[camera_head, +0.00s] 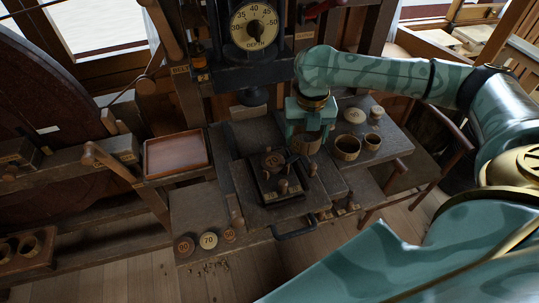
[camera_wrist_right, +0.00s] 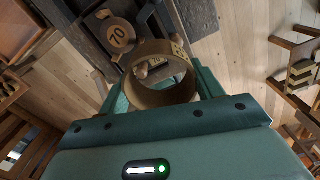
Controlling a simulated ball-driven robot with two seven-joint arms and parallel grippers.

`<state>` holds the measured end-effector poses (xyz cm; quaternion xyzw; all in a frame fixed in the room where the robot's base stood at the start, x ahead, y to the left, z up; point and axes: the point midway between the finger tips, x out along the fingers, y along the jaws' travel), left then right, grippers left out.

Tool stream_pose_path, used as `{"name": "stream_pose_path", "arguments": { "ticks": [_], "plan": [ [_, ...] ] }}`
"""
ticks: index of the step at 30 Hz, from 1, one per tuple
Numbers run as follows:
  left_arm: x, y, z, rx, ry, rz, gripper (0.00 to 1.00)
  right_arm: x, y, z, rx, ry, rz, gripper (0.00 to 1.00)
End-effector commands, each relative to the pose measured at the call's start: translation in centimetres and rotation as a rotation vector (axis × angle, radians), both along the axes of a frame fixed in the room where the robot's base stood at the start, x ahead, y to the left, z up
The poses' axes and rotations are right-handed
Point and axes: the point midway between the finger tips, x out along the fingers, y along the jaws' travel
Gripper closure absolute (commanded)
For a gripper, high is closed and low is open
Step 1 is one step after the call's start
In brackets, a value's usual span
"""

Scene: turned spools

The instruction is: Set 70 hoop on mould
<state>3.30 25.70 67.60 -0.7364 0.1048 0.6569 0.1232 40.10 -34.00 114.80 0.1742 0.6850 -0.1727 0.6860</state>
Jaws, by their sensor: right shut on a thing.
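My right gripper (camera_head: 308,122) is shut on a brown hoop (camera_head: 306,146), holding it above the back right of the dark mould block (camera_head: 262,192). The right wrist view shows the hoop (camera_wrist_right: 150,97) gripped across its sides between the two green fingers. The mould block carries several wooden pegs with round heads (camera_head: 272,160). My left gripper is not in view.
Two more hoops (camera_head: 347,147) (camera_head: 372,141) stand on the right board. A dial press (camera_head: 254,30) stands behind.

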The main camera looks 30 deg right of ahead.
Motion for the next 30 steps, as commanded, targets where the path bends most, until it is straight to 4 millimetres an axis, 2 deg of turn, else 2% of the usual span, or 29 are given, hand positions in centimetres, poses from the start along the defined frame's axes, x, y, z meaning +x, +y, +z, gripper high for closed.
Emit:
{"name": "stream_pose_path", "arguments": {
  "ticks": [1,4,6,10,17,23,30],
  "plan": [
    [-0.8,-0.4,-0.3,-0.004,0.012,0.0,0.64,1.2,1.1,-0.8,0.002,0.0,0.003,0.55],
    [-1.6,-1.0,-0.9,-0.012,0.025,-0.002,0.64,3.2,2.8,-2.6,0.001,0.003,0.0,0.55],
    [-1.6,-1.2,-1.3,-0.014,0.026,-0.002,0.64,4.1,3.6,-4.2,0.001,0.003,-0.002,0.55],
    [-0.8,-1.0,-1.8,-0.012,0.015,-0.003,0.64,5.4,4.5,-6.1,0.0,0.001,-0.002,0.55],
    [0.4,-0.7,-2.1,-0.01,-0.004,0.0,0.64,6.4,5.4,-7.6,0.0,0.001,-0.001,0.55],
    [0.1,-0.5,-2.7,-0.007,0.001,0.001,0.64,6.4,5.3,-10.5,-0.002,0.0,-0.002,0.55],
    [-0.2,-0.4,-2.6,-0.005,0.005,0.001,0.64,6.4,5.3,-10.5,-0.002,-0.001,-0.001,0.55]
  ]
}}
